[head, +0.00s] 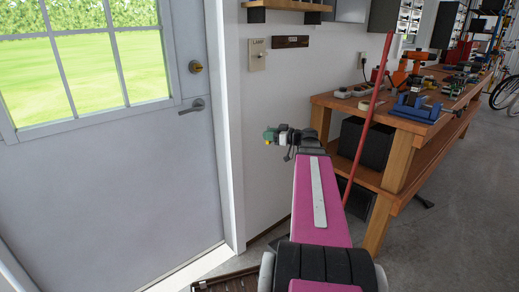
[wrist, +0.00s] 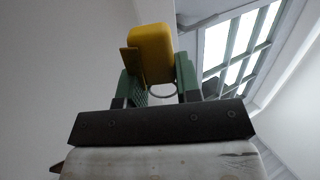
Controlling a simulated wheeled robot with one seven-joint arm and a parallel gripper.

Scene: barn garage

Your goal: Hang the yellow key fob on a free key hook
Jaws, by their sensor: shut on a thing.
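The yellow key fob (wrist: 151,55) shows in the wrist view between the two green fingers of my gripper (wrist: 158,88). My gripper is shut on it, and the fob's rounded body stands out past the fingertips. A pale metal ring (wrist: 162,92) shows below the fob, between the fingers. In the head view my gripper (head: 269,136) is in front of the white wall, right of the door frame, and the fob is too small to make out clearly. A dark brown strip (head: 290,41) is on the wall above my gripper; I cannot make out single hooks on it.
A light switch plate (head: 256,55) is on the wall left of the strip, and a wooden shelf (head: 285,5) is above. A grey door (head: 120,170) with a handle (head: 192,107) is at left. A wooden workbench (head: 400,122) with tools and a leaning red pole (head: 368,110) are at right.

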